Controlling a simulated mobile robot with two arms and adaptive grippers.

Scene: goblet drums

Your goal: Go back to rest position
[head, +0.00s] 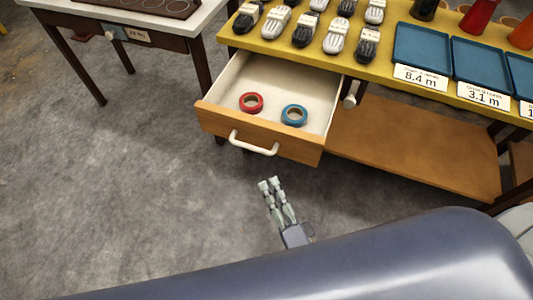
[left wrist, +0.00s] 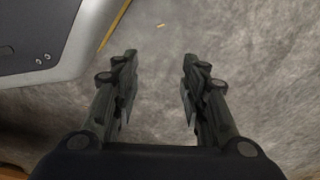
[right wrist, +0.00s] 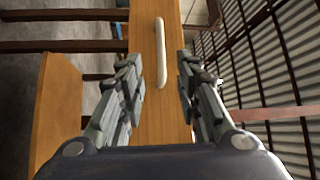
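My right gripper (head: 269,184) is open and empty in the head view, below the open drawer (head: 213,117) and apart from its white handle (head: 254,143). In the right wrist view, my right gripper (right wrist: 157,85) has its fingers spread, with the wooden drawer front and white handle (right wrist: 161,52) beyond them. My left gripper (left wrist: 158,85) is open and empty over the grey floor in the left wrist view; it is not visible in the head view.
The drawer holds a red tape roll (head: 251,103) and a blue tape roll (head: 294,115). The yellow tabletop (head: 290,52) above carries several shakers and blue trays (head: 421,45). A lower wooden shelf (head: 415,145) is at the right. Floor (head: 130,190) at left is clear.

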